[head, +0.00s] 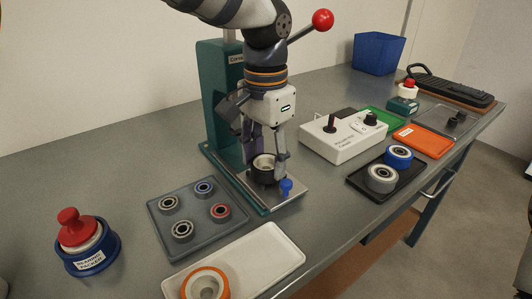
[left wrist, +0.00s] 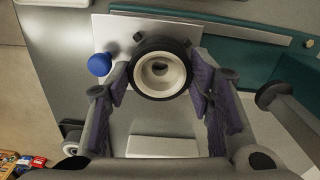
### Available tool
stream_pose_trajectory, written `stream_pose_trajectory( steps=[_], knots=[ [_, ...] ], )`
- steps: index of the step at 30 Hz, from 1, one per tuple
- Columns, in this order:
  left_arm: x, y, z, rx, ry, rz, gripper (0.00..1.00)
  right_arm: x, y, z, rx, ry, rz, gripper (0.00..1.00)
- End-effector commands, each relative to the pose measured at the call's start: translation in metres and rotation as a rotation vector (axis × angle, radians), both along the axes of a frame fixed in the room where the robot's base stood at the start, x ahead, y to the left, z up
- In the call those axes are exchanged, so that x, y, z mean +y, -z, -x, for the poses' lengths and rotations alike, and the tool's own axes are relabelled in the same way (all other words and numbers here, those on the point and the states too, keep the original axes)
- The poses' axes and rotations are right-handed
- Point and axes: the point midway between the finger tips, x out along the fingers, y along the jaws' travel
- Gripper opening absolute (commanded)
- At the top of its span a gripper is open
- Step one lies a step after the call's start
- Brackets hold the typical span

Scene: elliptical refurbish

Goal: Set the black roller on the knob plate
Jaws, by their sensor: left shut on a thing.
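The black roller (head: 262,177) has a dark outer ring and a pale hub with a central hole. It is at the press, over the pale metal plate (head: 292,191) that has a blue knob (head: 286,187) at its front. My left gripper (head: 266,161) points down and is shut on the roller, with a finger on either side. In the left wrist view the roller (left wrist: 160,88) sits between the fingers, close to the plate (left wrist: 116,28) and beside the blue knob (left wrist: 99,65). I cannot tell whether it touches the plate. My right gripper is not in view.
The green press (head: 222,95) has a red-balled lever (head: 322,20) close to my left arm. A grey bearing tray (head: 160,229), white tray (head: 290,244), control box (head: 345,146) and black tray with two rollers (head: 360,181) surround it. A bearing packer (head: 87,265) stands front left.

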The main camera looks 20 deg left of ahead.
Motion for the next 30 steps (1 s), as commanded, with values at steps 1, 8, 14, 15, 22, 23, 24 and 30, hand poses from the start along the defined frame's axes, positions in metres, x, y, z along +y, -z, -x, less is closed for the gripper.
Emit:
stream_pose_trajectory(
  steps=[1, 8, 14, 15, 22, 23, 24, 30],
  knots=[
    [0.0, 0.001, 0.0, 0.001, 0.0, -0.001, 0.15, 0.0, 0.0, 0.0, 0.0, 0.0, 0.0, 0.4],
    [0.0, 0.006, 0.0, 0.0, 0.0, 0.0, 0.15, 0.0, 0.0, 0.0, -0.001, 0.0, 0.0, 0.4],
    [0.0, 0.005, 0.0, 0.0, 0.0, 0.0, 0.56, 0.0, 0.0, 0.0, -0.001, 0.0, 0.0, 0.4],
    [0.0, 0.005, 0.0, 0.0, 0.0, 0.0, 0.56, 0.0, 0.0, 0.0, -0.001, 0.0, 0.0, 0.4],
    [0.0, -0.008, -0.001, -0.005, -0.001, 0.0, 0.56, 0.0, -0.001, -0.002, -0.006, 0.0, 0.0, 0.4],
    [0.0, -0.011, -0.001, -0.005, -0.001, 0.0, 0.56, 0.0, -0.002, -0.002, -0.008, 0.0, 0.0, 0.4],
    [0.0, -0.015, 0.0, -0.004, -0.001, 0.0, 0.56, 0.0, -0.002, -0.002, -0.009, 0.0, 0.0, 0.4],
    [0.0, -0.035, 0.0, -0.003, 0.0, -0.001, 0.56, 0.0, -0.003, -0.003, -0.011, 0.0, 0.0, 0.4]
  ],
)
